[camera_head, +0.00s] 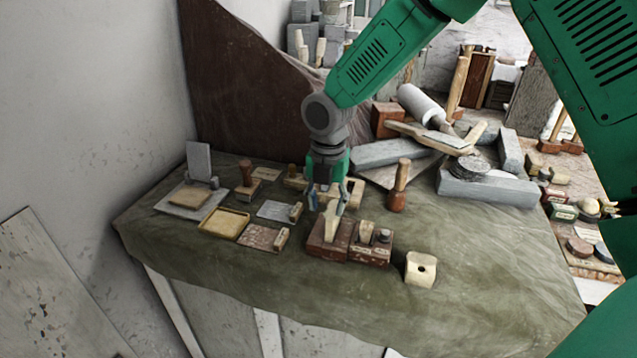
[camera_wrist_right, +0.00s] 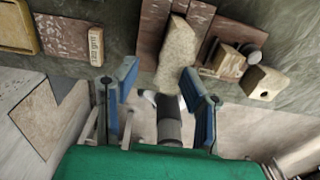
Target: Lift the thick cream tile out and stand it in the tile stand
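A thick cream tile (camera_head: 331,222) stands upright out of a reddish-brown block (camera_head: 318,243). My right gripper (camera_head: 327,202) is open just above it, its blue fingers on either side of the tile's top. In the right wrist view the tile (camera_wrist_right: 176,48) reaches toward the space between the open fingers (camera_wrist_right: 160,82), with a gap on each side. A second brown block (camera_head: 370,253) beside it holds smaller pieces. I cannot tell for sure which piece is the tile stand. My left gripper is not in view.
A cream block with a hole (camera_head: 421,268) stands to the right. A yellow tray (camera_head: 224,222), flat tiles and an upright grey slab (camera_head: 198,161) lie left. A wooden-handled tool (camera_head: 399,185) stands behind. Stone bars (camera_head: 487,187) crowd the back right. The front cloth (camera_head: 470,310) is clear.

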